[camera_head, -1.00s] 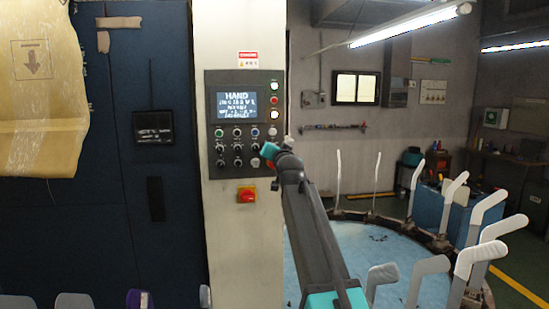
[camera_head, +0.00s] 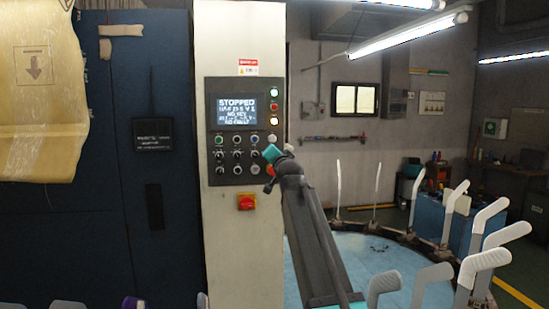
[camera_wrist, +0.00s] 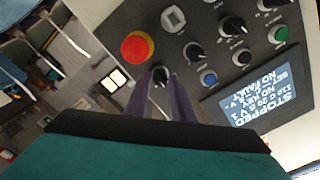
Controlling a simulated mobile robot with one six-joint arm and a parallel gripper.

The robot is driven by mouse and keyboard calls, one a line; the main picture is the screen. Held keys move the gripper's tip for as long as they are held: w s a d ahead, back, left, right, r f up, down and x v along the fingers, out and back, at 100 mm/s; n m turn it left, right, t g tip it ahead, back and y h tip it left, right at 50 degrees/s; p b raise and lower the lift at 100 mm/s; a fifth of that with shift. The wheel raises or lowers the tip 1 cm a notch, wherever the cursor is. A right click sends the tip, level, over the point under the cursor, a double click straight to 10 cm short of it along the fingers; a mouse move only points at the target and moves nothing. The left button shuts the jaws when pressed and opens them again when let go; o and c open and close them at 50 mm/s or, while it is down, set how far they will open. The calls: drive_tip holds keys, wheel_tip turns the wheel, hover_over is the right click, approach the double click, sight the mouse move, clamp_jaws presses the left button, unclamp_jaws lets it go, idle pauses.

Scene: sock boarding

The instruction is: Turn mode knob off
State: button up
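The control panel (camera_head: 262,138) is on a white column, and its screen (camera_head: 237,111) reads "STOPPED". The screen also shows upside down in the wrist view (camera_wrist: 256,97). Black knobs and coloured buttons fill the panel's lower part. My gripper (camera_head: 270,168) is at the panel's lower right and hides part of it. In the wrist view its two purple fingers (camera_wrist: 161,86) are on either side of a black knob (camera_wrist: 160,75) near the red button. I cannot tell whether they touch it. No knob label is readable.
A red emergency-stop button (camera_wrist: 137,46) is close beside the fingers. Several grey sock forms (camera_head: 490,213) ring a blue round table (camera_head: 345,258) at right. A dark blue cabinet (camera_head: 125,230) stands at left.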

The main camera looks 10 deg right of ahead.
drive_tip(key=shift+o, duration=1.2)
drive_tip(key=shift+s, duration=0.15)
drive_tip(key=s+b, duration=0.3)
drive_tip(key=s, duration=1)
drive_tip(key=shift+s, duration=0.25)
